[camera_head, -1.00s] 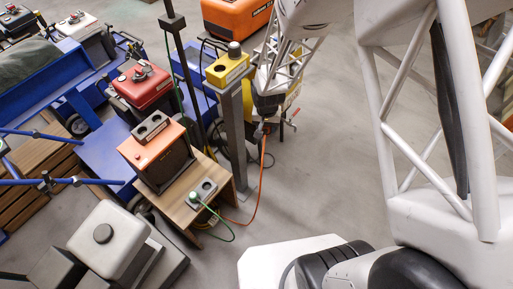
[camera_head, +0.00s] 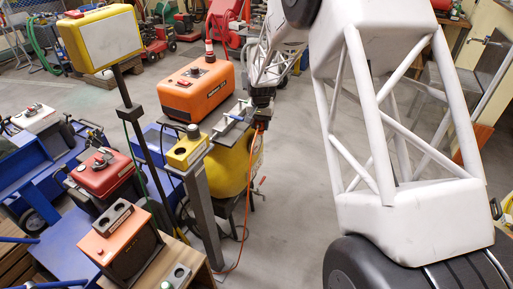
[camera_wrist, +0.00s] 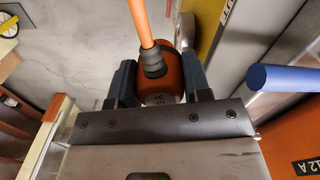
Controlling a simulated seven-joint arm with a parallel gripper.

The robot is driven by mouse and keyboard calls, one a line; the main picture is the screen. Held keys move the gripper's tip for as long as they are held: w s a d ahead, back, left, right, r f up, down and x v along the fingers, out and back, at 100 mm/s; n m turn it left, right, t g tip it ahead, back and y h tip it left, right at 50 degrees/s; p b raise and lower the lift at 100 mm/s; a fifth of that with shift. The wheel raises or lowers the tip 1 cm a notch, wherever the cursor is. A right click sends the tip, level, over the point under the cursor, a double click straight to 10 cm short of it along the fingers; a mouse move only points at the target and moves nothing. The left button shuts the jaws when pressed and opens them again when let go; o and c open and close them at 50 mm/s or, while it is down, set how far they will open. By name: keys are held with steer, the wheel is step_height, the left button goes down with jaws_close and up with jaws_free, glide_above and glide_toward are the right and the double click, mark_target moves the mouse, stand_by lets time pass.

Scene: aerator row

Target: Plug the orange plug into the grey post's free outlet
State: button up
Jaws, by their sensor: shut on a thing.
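My gripper (camera_head: 262,106) is shut on the orange plug (camera_wrist: 184,76), which sits between both fingers in the wrist view. A dark sleeve joins the plug to its orange cable (camera_head: 249,185), which hangs down towards the floor. The grey post (camera_head: 204,212) stands left of and below my gripper in the head view, clearly apart from it. Its yellow outlet head (camera_head: 187,152) carries a dark grey plug or cap on its far part. A dark round outlet on its near part looks free. The plug's tip is hidden in both views.
An orange machine (camera_head: 200,90) and a yellow rounded tank (camera_head: 239,160) stand behind the post. A dark pole with a yellow-framed panel (camera_head: 103,38) rises to its left. A red unit (camera_head: 102,175) and an orange-topped box (camera_head: 122,243) stand left. Floor to the right is open.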

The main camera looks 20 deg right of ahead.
steer(key=w+a+r+n, duration=0.3)
steer(key=w+r, duration=0.2)
steer(key=r, duration=0.4)
steer(key=w+a+r+n, duration=0.2)
steer(key=w+r+n, duration=0.15)
steer(key=r, duration=0.55)
steer(key=n, duration=0.7)
glide_toward(179, 145)
steer(key=s+r, duration=0.2)
steer(key=shift+s+f, duration=0.2)
steer(key=shift+s, duration=0.25)
steer(key=shift+f, duration=0.2)
steer(key=shift+f, duration=2.15)
steer(key=shift+f, duration=2.25)
steer(key=o, duration=1)
